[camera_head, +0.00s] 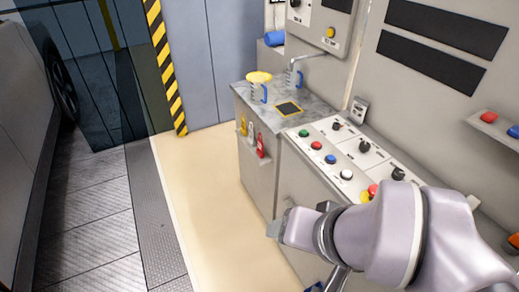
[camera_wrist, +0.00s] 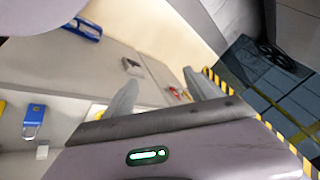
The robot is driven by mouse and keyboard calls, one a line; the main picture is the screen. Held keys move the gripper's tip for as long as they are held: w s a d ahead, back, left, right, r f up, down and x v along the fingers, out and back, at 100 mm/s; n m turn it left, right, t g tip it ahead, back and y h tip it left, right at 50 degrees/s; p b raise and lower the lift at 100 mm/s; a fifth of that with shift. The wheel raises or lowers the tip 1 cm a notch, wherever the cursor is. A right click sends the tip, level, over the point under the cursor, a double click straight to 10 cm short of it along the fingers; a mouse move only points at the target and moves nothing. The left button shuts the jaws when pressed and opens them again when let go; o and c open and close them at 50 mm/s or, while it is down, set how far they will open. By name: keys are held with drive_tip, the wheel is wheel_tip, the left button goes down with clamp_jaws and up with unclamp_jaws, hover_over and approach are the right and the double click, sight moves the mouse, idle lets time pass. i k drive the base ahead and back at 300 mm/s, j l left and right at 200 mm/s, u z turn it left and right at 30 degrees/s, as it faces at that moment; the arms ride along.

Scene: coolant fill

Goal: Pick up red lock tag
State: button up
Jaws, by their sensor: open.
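My gripper (camera_head: 278,226) is in front of the grey control cabinet, over the pale floor strip. In the wrist view its two fingers (camera_wrist: 158,90) stand apart with nothing between them. I cannot clearly make out a red lock tag. A blue padlock-shaped tag (camera_wrist: 33,122) hangs on the cabinet front at the left of the wrist view, with part of a yellow piece (camera_wrist: 2,106) at the picture's edge. My arm hides much of the cabinet front in the head view.
The cabinet top carries buttons and knobs (camera_head: 347,174). Bottles, one red (camera_head: 260,146), stand in a rack on the cabinet front. A blue-handled jug (camera_head: 259,88) is on the counter. A wall shelf (camera_head: 480,123) is at right. The floor (camera_head: 205,200) left of my gripper is clear.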

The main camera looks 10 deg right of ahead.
sight(260, 150)
drive_tip(key=i+j+z, duration=0.8)
drive_tip(key=j, duration=0.2)
drive_tip(key=i+j+z, duration=0.25)
drive_tip(key=j, duration=0.15)
drive_tip(key=i, duration=0.1)
